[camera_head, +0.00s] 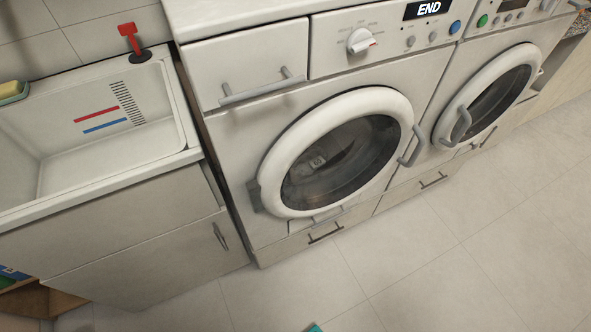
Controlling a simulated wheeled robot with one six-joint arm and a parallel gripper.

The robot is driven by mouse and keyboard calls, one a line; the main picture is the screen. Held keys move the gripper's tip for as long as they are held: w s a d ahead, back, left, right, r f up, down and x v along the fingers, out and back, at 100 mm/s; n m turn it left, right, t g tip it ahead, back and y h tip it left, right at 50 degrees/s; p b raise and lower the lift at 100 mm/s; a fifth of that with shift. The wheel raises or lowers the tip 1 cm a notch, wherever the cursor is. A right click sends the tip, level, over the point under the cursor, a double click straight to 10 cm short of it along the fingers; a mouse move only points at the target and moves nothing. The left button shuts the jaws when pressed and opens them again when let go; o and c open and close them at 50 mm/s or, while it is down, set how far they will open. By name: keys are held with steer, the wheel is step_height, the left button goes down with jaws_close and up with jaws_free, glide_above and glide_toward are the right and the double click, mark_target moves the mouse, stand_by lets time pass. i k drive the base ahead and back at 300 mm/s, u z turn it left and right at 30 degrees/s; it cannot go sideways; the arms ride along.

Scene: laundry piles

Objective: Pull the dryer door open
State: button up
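Two white front-loading machines stand side by side, and I cannot tell for sure which is the dryer. The left machine (235,68) shows "END" on its display (429,9). Its round door (290,140) looks shut, with a grey hinge on the left and a grey handle (412,146) on the right. Something pale shows dimly behind its glass. The right machine's round door (522,66) also looks shut, with its grey handle (461,126) on the left side. The right machine is partly cut off. My gripper is not in view.
Low drawers (420,190) lie under the machines. The tiled floor (430,260) in front is mostly clear. A small teal thing (315,328) shows at the bottom edge.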

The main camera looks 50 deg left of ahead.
mark_target(267, 192)
steer(key=u, duration=0.8)
steer(key=k, duration=0.6)
steer(key=z, duration=0.7)
steer(key=i, duration=1.3)
steer(key=u, duration=0.65)
